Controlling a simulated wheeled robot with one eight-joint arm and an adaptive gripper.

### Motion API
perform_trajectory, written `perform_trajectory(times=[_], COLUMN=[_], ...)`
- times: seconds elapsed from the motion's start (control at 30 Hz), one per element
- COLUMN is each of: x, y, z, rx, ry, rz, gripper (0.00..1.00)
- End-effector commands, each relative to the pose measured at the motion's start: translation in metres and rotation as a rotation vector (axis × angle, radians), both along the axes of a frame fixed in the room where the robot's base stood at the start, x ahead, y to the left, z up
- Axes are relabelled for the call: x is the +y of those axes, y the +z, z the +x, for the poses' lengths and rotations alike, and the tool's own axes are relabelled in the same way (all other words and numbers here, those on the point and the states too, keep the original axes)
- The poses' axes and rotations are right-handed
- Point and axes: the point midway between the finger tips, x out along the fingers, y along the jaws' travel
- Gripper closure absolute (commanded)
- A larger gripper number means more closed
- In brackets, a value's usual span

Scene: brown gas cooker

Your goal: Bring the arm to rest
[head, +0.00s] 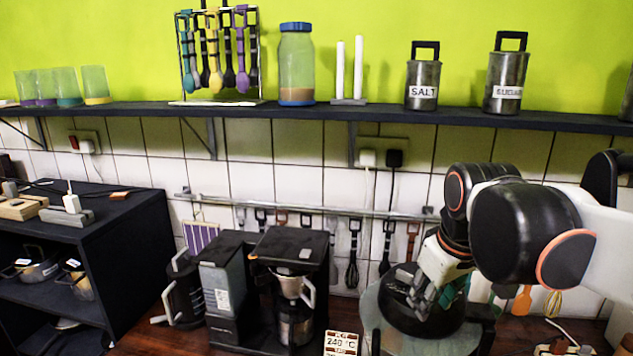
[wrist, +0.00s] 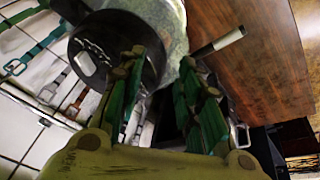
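My arm reaches in from the right in the head view. My gripper (head: 432,297) points downward at a black rounded appliance (head: 410,318) standing on the wooden counter. In the wrist view my gripper (wrist: 160,75) shows its two green-padded fingers spread apart, with no object clearly held between them. A dark round part (wrist: 112,45) and a mottled grey body (wrist: 165,22) lie just beyond the fingertips. Whether the fingers touch the appliance cannot be told.
A black coffee machine (head: 288,262) and a grey-black appliance (head: 226,285) stand to the left. A rail (head: 300,207) with hanging utensils runs behind. Above it, a dark shelf (head: 300,112) holds canisters and a jar. A sign (head: 341,343) stands in front.

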Motion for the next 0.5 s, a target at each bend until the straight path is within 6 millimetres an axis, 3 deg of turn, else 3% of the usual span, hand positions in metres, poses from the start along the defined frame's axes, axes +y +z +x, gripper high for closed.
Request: perform_trajectory(times=[0.03,0.2,0.5], x=[0.0,0.0,0.001], y=[-0.015,-0.046,-0.109], z=[-0.013,-0.045,-0.093], rx=[-0.022,-0.098,-0.226], ry=[-0.027,-0.127,-0.288], rz=[0.01,0.051,0.138], gripper=[0.68,0.68,0.68])
